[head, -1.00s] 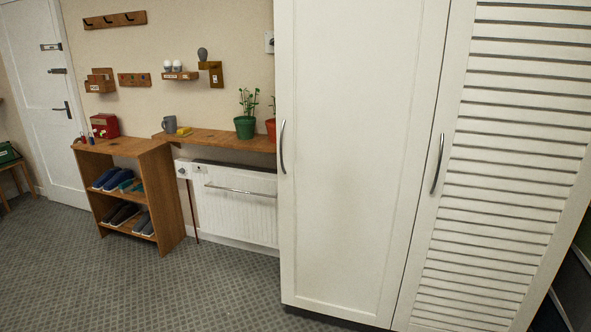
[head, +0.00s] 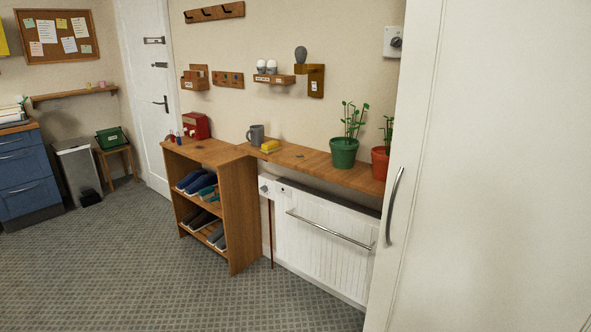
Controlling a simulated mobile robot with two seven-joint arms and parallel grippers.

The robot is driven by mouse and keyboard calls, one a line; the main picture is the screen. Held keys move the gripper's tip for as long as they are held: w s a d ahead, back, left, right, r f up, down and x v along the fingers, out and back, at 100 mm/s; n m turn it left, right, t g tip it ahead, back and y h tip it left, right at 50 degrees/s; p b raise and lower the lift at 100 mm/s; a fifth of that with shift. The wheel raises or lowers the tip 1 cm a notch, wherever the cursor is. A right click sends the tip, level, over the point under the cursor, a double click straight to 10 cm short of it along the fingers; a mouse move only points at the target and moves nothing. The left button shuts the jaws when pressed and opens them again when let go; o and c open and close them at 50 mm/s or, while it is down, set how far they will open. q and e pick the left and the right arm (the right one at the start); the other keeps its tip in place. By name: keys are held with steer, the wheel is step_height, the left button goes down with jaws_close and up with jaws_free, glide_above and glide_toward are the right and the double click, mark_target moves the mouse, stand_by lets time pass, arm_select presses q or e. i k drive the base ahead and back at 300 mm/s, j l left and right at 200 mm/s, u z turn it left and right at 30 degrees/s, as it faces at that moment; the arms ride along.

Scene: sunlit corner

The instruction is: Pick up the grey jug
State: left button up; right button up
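A grey jug (head: 256,134) stands upright on the wooden shelf (head: 300,157) above the radiator, near the shelf's left end. Its handle faces left. A yellow block (head: 270,146) lies just in front of it to the right. Neither of my grippers is in view.
A green pot (head: 344,153) and an orange pot (head: 380,163) with plants stand on the shelf to the right. A shoe rack (head: 240,200) with a red box (head: 196,126) on top stands to the left. A white cupboard (head: 480,180) fills the right side. The floor (head: 150,270) in front is clear.

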mark_target(257, 132)
steer(key=i+j+u, duration=0.15)
steer(key=i+u, duration=0.25)
steer(key=i, duration=0.3)
steer(key=i+u, duration=0.4)
steer(key=i, duration=0.25)
